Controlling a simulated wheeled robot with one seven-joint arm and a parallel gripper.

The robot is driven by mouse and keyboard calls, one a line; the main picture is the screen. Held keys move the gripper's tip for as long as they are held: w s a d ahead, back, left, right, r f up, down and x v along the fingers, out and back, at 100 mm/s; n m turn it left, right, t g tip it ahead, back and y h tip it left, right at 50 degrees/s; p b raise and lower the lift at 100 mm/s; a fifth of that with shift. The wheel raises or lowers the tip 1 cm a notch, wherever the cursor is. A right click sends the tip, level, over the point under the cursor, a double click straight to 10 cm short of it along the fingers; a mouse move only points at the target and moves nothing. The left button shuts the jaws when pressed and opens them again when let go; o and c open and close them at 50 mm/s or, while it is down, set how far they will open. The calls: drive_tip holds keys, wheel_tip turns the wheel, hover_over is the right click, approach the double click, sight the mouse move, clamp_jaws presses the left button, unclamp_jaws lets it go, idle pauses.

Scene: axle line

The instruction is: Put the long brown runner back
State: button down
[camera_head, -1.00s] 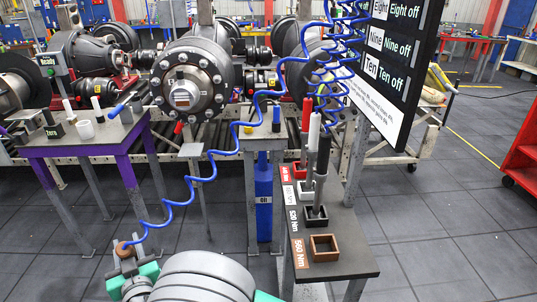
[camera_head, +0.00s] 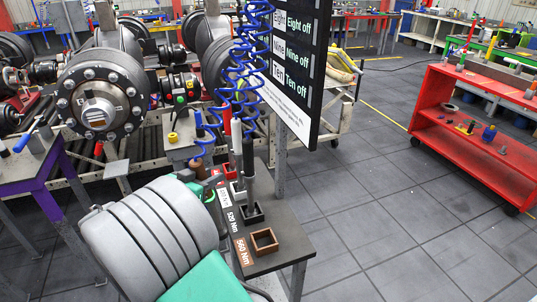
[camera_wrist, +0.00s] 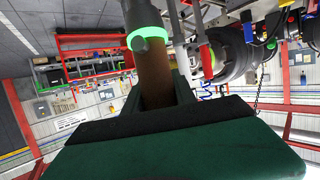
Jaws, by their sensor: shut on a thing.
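My gripper (camera_head: 207,184) has green fingers shut on the brown runner (camera_wrist: 155,78). In the wrist view its brown shaft rises between the jaws, with a glowing green ring (camera_wrist: 146,38) and a grey end above. In the head view only a small brown part of the runner (camera_head: 197,170) shows beyond my grey arm, beside the stand's left edge; its length is mostly hidden. A square brown holder (camera_head: 264,241) sits empty at the near end of the dark stand (camera_head: 285,225), beside the 560 Nm label. My gripper is left of and beyond this holder, apart from it.
A black-handled runner (camera_head: 249,165) stands upright in a black holder (camera_head: 254,217). A white runner (camera_head: 236,142) and red one stand behind it. Blue coiled hoses and a sign board (camera_head: 295,75) hang over the stand. Floor to the right is clear up to a red shelf (camera_head: 470,140).

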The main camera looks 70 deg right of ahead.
drive_tip(key=s+d+r+m+g+y+p, duration=0.2)
drive_tip(key=s+d+m+g, duration=0.15)
drive_tip(key=s, duration=0.45)
drive_tip(key=s+d+r+m+g+y+p, duration=0.1)
drive_tip(key=s+d+r+m+g+y, duration=0.2)
drive_tip(key=s, duration=0.5)
wheel_tip(320, 180, down, 7)
drive_tip(key=d+h+b, duration=0.1)
drive_tip(key=b, duration=0.2)
drive_tip(key=shift+f+b, duration=0.15)
drive_tip(key=shift+b, duration=0.15)
drive_tip(key=shift+s+f+b, duration=0.1)
drive_tip(key=shift+f+b, duration=0.55)
drive_tip(key=shift+b, duration=0.05)
drive_tip(key=c, duration=1.2)
unclamp_jaws()
drive_tip(key=shift+c, duration=0.2)
drive_tip(key=o, duration=0.3)
drive_tip(key=shift+f, duration=0.15)
